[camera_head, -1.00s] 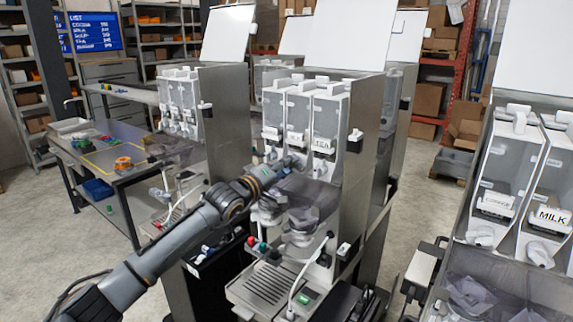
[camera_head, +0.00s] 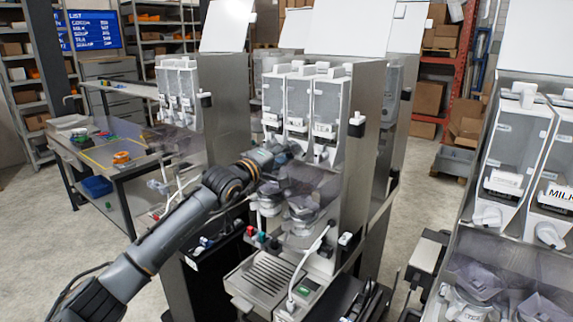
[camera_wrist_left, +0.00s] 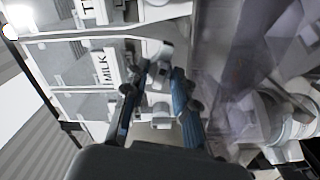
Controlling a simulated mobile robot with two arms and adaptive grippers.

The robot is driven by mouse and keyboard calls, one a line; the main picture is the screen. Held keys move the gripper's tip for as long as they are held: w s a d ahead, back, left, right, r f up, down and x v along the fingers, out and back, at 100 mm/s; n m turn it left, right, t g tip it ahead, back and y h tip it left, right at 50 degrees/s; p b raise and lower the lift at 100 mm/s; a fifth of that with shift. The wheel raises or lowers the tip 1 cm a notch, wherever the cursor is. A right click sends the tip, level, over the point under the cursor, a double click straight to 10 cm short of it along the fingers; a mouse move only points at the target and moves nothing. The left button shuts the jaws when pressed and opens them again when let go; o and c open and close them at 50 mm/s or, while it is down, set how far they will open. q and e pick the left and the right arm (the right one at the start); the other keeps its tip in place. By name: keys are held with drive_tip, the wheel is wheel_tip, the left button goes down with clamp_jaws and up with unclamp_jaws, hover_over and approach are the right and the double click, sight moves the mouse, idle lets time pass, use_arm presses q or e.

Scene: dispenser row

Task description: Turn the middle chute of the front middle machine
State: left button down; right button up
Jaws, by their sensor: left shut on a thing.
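The front middle machine (camera_head: 352,160) is a steel cabinet with three clear canisters in a row. Its middle canister (camera_head: 297,98) stands above my left gripper (camera_head: 292,152), which hides the middle chute in the head view. In the left wrist view, the blue-padded fingers of my left gripper (camera_wrist_left: 158,98) are closed around a small white chute (camera_wrist_left: 160,75). The chute is beside the canister labelled MILK (camera_wrist_left: 103,66). A neighbouring canister has a partly seen label starting with T (camera_wrist_left: 90,10). My right gripper is not in view.
Smoky clear hoods and mixing bowls (camera_head: 303,212) sit just below the chutes. A drip tray (camera_head: 268,280) is at the machine's base. Another machine (camera_head: 515,150) stands close on the right, one (camera_head: 225,110) at the left. A workbench (camera_head: 120,165) is farther left.

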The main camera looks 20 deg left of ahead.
use_arm(q)
drive_tip(key=n+b, duration=0.5)
drive_tip(key=n, duration=0.1)
drive_tip(key=n+b, duration=0.5)
drive_tip(key=b, duration=0.1)
drive_tip(key=shift+f+n, duration=0.2)
drive_tip(key=shift+n, duration=0.2)
drive_tip(key=n+b, duration=0.1)
drive_tip(key=n, duration=0.2)
drive_tip(key=shift+n+b, duration=0.3)
drive_tip(key=shift+b, duration=0.05)
drive_tip(key=n, duration=0.2)
drive_tip(key=shift+n+b, duration=0.3)
drive_tip(key=shift+b, duration=0.05)
drive_tip(key=shift+r+n+b, duration=0.1)
drive_tip(key=shift+n+b, duration=0.2)
drive_tip(key=shift+n, duration=1.3)
drive_tip(key=c, duration=1.4)
unclamp_jaws()
